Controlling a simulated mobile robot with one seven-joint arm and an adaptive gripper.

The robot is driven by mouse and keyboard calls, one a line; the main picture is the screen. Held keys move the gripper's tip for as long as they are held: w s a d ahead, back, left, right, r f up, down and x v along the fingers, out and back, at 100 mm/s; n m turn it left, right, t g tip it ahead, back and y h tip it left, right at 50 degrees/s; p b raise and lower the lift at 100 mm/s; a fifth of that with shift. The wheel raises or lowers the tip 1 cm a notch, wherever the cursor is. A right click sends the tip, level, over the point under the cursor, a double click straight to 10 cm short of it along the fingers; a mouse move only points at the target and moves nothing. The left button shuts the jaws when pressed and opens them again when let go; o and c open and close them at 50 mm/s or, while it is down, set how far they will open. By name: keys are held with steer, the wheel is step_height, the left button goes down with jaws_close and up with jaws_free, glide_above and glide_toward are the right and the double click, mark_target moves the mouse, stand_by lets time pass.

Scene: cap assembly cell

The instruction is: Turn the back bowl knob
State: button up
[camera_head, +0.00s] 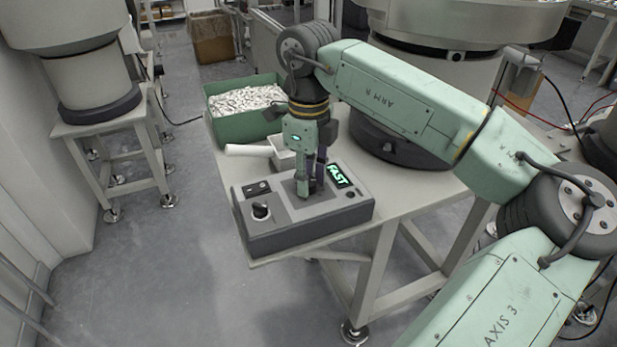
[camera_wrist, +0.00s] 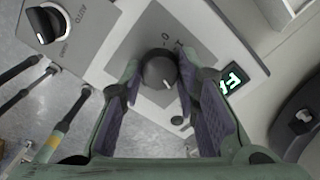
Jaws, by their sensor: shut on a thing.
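The grey control box (camera_head: 318,217) sits on the table's front edge. Its dark round knob with a white pointer mark (camera_wrist: 158,70) stands on a grey plate in the middle of the box. My gripper (camera_head: 311,190) points down over the box with its fingers around this knob, shut on it; in the wrist view the purple pads (camera_wrist: 160,82) flank it left and right. The fingers hide the knob in the head view.
A second black knob (camera_head: 261,211) is at the box's left, marked AUTO in the wrist view. A rocker switch (camera_head: 257,188) lies behind it. A green bin (camera_head: 229,131) of small white parts and a white tube (camera_head: 247,150) are behind. A large bowl feeder (camera_head: 385,145) stands at the right.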

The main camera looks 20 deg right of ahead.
steer(key=shift+n, duration=1.5)
steer(key=o, duration=1.2)
steer(key=shift+c, duration=0.2)
step_height(320, 180, up, 12)
